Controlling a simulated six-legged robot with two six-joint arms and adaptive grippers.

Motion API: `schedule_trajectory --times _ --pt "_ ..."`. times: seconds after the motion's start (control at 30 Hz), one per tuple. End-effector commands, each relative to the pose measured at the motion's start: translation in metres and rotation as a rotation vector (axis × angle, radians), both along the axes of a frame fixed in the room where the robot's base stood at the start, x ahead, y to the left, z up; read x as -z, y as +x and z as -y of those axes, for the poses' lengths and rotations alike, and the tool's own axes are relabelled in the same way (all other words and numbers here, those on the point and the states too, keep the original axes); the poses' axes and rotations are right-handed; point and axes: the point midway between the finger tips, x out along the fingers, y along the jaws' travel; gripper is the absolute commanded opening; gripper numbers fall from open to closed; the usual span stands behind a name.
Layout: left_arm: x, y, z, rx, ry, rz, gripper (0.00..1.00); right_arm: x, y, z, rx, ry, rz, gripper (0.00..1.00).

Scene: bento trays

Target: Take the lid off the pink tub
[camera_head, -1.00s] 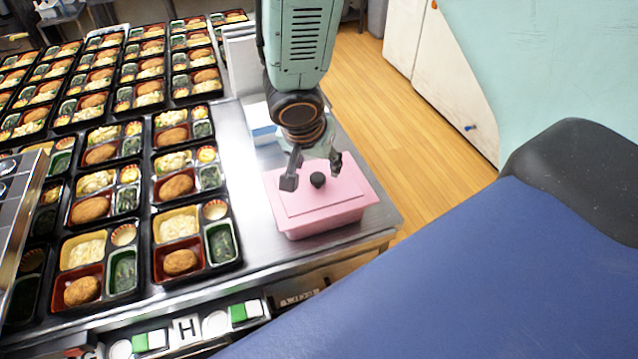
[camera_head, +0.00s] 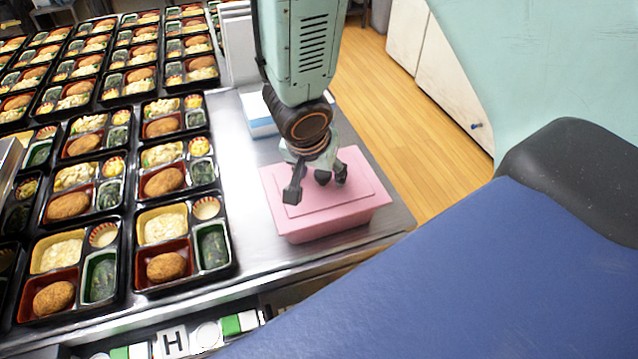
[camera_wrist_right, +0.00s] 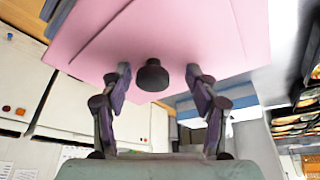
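The pink tub (camera_head: 335,222) stands on the steel counter near its right front corner. Its pink lid (camera_head: 345,198) is on, with a dark round knob (camera_head: 322,177) in the middle. My right gripper (camera_head: 317,185) is open, pointing down, low over the lid with its fingers on either side of the knob. In the right wrist view the knob (camera_wrist_right: 152,76) sits between the open fingertips (camera_wrist_right: 158,80), with a gap to each finger. The pink lid (camera_wrist_right: 180,30) fills the top of that view. My left gripper is not in view.
Rows of filled black bento trays (camera_head: 165,245) cover the counter left of the tub. A white and blue box (camera_head: 262,122) stands behind the tub. A strip of bare steel counter (camera_head: 235,190) lies between trays and tub. Wooden floor is at the right.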

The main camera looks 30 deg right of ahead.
Motion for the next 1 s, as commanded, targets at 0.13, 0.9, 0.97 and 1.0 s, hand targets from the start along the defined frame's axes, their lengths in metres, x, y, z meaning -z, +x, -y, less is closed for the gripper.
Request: schedule_trajectory --times 0.13,0.9,0.97,1.0 --pt "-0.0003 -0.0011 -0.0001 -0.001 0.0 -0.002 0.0 0.001 -0.0012 -0.0003 0.001 0.003 -0.003 0.58" --pt "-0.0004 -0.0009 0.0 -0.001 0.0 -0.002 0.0 0.0012 0.0003 -0.0001 0.0 0.003 -0.002 0.0" --pt "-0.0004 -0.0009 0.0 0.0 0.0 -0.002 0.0 0.0011 0.0003 -0.0001 0.0 0.003 -0.002 0.0" --pt "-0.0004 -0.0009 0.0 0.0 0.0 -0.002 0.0 0.0012 0.0002 -0.0001 0.0 0.003 -0.002 0.0"
